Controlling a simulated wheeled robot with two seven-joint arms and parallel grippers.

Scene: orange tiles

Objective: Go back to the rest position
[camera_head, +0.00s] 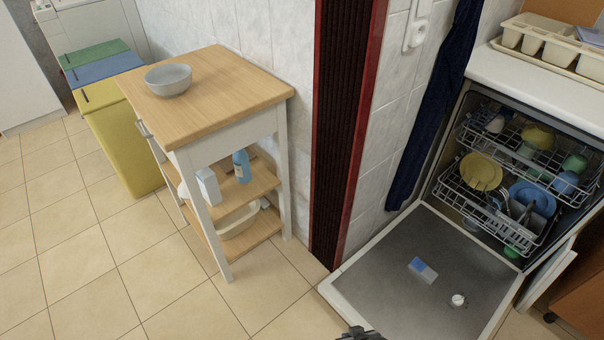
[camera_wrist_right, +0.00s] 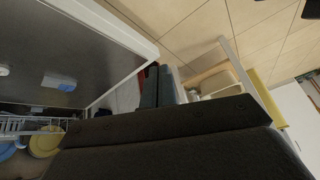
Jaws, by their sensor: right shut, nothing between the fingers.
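My right gripper (camera_head: 360,334) shows only as a dark tip at the bottom edge of the head view, in front of the lowered dishwasher door. It is shut and empty. In the right wrist view a dark part of my right gripper (camera_wrist_right: 170,140) fills the lower middle and hides much of the scene. My left gripper is in neither view.
Loaded racks (camera_head: 490,190) sit behind. A wooden trolley (camera_head: 235,85) bearing a grey bowl (camera_head: 168,80) stands left. Floor (camera_head: 80,260) is clear at lower left.

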